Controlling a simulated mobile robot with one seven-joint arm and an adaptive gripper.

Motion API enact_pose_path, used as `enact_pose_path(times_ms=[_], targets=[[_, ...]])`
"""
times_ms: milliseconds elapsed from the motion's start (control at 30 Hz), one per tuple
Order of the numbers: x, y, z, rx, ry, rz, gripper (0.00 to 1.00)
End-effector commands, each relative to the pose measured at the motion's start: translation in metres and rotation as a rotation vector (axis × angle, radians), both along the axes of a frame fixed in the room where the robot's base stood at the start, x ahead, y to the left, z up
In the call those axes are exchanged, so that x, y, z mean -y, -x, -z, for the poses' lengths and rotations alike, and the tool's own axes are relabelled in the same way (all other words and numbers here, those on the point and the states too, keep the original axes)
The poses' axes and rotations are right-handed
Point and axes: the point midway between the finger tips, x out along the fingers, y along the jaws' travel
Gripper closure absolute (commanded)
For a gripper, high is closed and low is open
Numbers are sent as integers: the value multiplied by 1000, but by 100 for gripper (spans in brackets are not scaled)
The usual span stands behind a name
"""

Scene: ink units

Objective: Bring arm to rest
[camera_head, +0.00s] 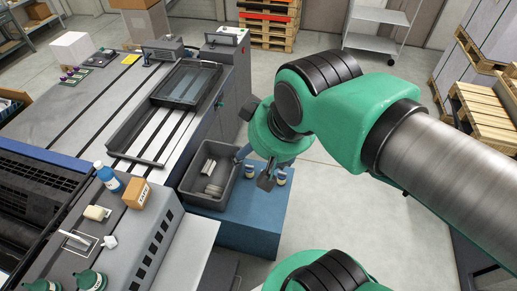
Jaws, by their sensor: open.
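My arm, green and grey, reaches in from the right in the head view and bends down at the middle. My gripper (256,169) hangs at its end, pointing down over the blue cabinet (253,217). It is open, and no object shows between its fingers. It is beside the right edge of a grey bin (194,198) on the cabinet, which holds several pale items (210,178). Two small jars (264,177) stand on the cabinet close to the gripper; whether the gripper touches them I cannot tell.
A grey machine with a dark tray (187,84) stands behind and left of the bin. A blue-capped bottle (109,177) and an orange box (136,194) stand on the left machine. Wooden pallets (268,22) and a metal cart (380,17) are behind. The floor (345,195) at centre right is clear.

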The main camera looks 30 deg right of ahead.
Motion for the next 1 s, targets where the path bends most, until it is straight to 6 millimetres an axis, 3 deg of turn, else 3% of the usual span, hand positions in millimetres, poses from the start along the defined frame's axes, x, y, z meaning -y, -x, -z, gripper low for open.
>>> enact_pose_path(times_ms=[167,367,1000], targets=[[0,0,3,0,0,-1,34],[0,0,20,0,0,-1,34],[0,0,135,0,0,-1,34]])
